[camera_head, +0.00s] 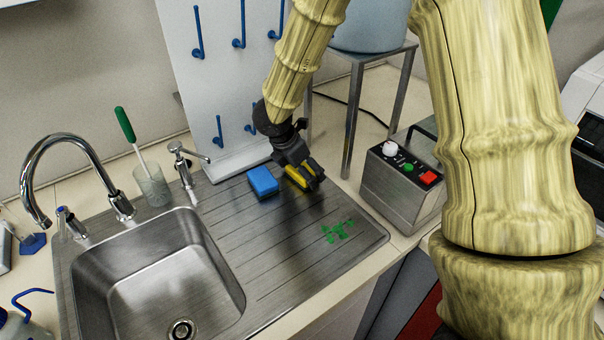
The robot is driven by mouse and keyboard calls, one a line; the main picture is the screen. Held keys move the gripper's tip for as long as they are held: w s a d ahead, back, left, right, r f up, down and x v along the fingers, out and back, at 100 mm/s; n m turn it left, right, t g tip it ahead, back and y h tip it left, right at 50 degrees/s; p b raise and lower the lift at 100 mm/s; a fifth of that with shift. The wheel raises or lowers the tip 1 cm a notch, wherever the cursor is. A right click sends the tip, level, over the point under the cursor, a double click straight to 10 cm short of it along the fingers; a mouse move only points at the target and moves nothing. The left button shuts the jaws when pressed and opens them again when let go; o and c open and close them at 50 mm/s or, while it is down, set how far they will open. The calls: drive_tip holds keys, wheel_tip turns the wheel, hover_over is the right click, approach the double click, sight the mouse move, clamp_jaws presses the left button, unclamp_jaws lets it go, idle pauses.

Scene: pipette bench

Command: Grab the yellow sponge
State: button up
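The yellow sponge (296,178) is on the ribbed steel drainboard, to the right of the blue sponge (263,182). My gripper (306,175) is down at the yellow sponge, with its dark fingers around it and covering part of it. The fingers look very close to the sponge's sides. I cannot tell whether they press on it. I also cannot tell whether the sponge still touches the drainboard.
The drainboard (290,265) has green marks (338,231) and open room in front. The sink basin (160,275) and chrome faucet (75,150) are at left. A metal stand (351,115) and a control box (402,180) are at right. A white pegboard (225,80) stands behind.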

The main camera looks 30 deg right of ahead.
drive_tip(key=c, duration=0.4)
drive_tip(key=shift+s+r+b, duration=0.1)
drive_tip(key=shift+r+b, duration=0.1)
drive_tip(key=shift+b, duration=0.1)
wheel_tip(320, 180, up, 11)
drive_tip(key=b, duration=0.1)
drive_tip(key=shift+s+d+f+b, duration=0.1)
drive_tip(key=shift+s+d+b, duration=0.25)
drive_tip(key=shift+s, duration=2.8)
drive_tip(key=shift+s+d+b, duration=0.2)
drive_tip(key=shift+s+d, duration=0.2)
drive_tip(key=shift+s, duration=2.75)
drive_tip(key=shift+s+d+f+b, duration=0.1)
drive_tip(key=shift+s+d+b, duration=0.25)
drive_tip(key=shift+s, duration=2.8)
drive_tip(key=shift+s+d+r, duration=0.2)
drive_tip(key=shift+s+d, duration=0.05)
drive_tip(key=shift+s, duration=0.1)
